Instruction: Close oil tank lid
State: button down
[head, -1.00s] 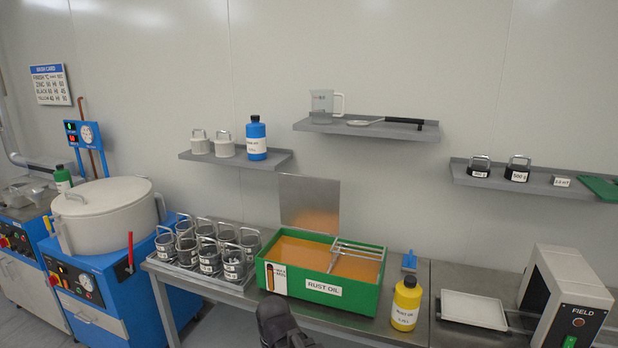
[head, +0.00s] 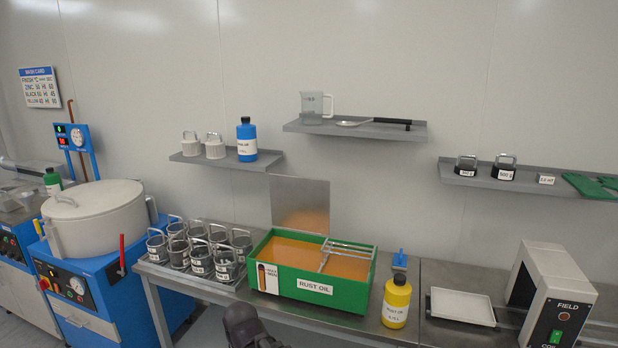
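The green oil tank (head: 333,293) labelled RUST OIL stands on the metal bench, filled with orange-brown oil. Its grey metal lid (head: 301,205) stands upright at the tank's back edge, so the tank is open. A wire rack (head: 345,249) lies across the right part of the tank top. A dark part of my arm (head: 243,326) shows at the bottom edge, in front of the bench and below the tank. The fingertips of my gripper cannot be made out.
Several wire baskets (head: 200,257) stand left of the tank. A yellow bottle (head: 396,302) stands close to its right front corner. A blue scoop-like item (head: 400,260) and a white tray (head: 462,306) lie further right. Shelves (head: 354,129) hang on the wall above.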

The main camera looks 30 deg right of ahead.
aim_at(299, 203)
jog(key=z, duration=0.05)
jog(key=i, duration=1)
jog(key=u, duration=0.05)
